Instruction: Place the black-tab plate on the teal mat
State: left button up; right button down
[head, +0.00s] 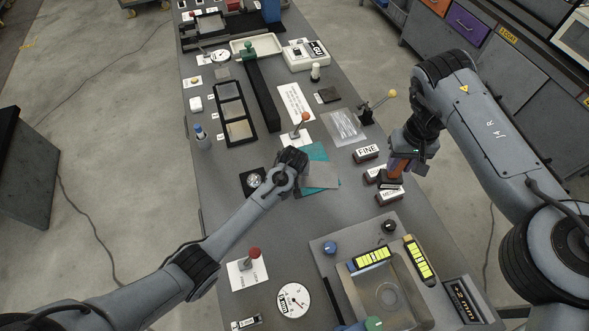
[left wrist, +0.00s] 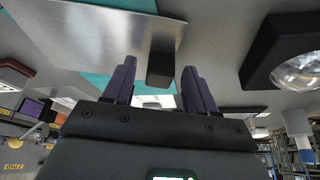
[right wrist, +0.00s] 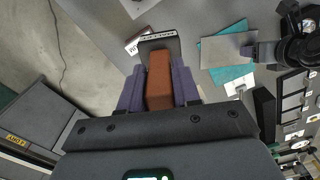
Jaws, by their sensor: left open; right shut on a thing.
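The black-tab plate (head: 323,176) is a grey metal sheet lying over the teal mat (head: 318,153), turned and offset so that teal shows along its sides. In the left wrist view its black tab (left wrist: 160,66) stands between my purple fingers, with gaps on both sides. My left gripper (head: 297,163) is open at the plate's left edge; its fingers are mostly hidden in the head view. The right wrist view also shows the plate (right wrist: 222,49) partly overhanging the mat (right wrist: 233,73). My right gripper (head: 396,172) is shut on a brown block (right wrist: 158,80) above the table's right edge.
Labelled blocks, FINE (head: 367,153) and MEDIUM (head: 389,196), stand near my right gripper. A black square holder with a round gauge (head: 254,180) is left of my left gripper. A lever with an orange knob (head: 304,118) stands behind the mat.

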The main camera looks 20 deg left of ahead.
pick_arm(q)
jog(key=shift+r, duration=0.1)
jog(key=p+v, duration=0.1)
jog(key=v, duration=1.1)
pick_arm(e)
jog(key=shift+r, duration=0.85)
